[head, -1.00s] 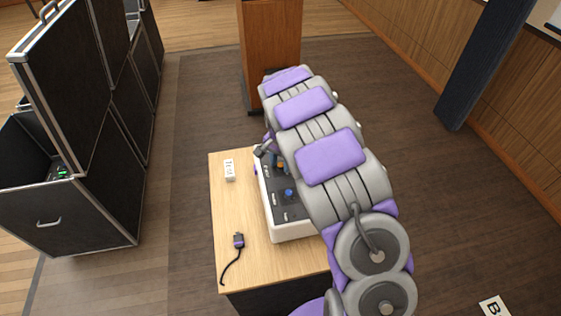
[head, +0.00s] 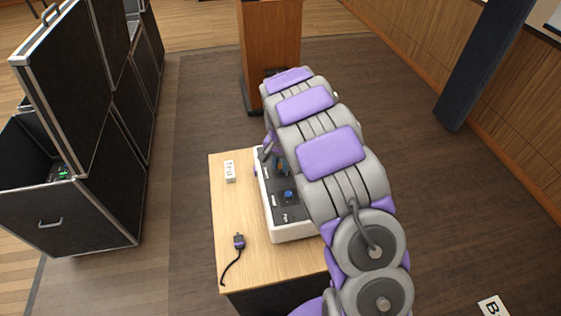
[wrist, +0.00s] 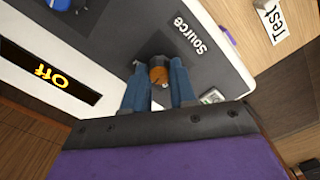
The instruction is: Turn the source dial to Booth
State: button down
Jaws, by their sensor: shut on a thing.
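In the wrist view the source dial (wrist: 158,72) is a small orange-brown knob on a dark panel, beside the printed word "Source" (wrist: 190,36). The two blue fingers of my gripper (wrist: 158,85) are shut on it, one on each side. The dial's pointer and position marks are mostly hidden by the fingers. A display (wrist: 50,76) on the console reads "Off" in yellow. In the head view the white-sided console (head: 292,231) sits on the table, and my arm covers its right part. The fingers and dial are hard to make out there.
A blue knob (head: 288,195) is nearer the front of the console. A "Test" block (head: 229,170) and a purple plug with a black cable (head: 238,241) lie on the wooden table (head: 228,208), left of the console. Black cases (head: 70,215) stand at the left.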

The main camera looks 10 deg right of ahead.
aim_at(280, 165)
jog(key=n, duration=0.1)
jog(key=n+p, duration=0.1)
jog(key=shift+w+a+r+n, duration=0.1)
jog(key=shift+r+n, duration=0.1)
jog(key=shift+n, duration=0.1)
jog(key=shift+f+n+p, duration=0.1)
jog(key=shift+n+p, duration=1.2)
jog(key=shift+n, duration=0.9)
jog(key=c, duration=0.9)
grip_release()
jog(key=shift+f, duration=0.1)
jog(key=shift+r+p, duration=1)
jog(key=shift+r, duration=7.65)
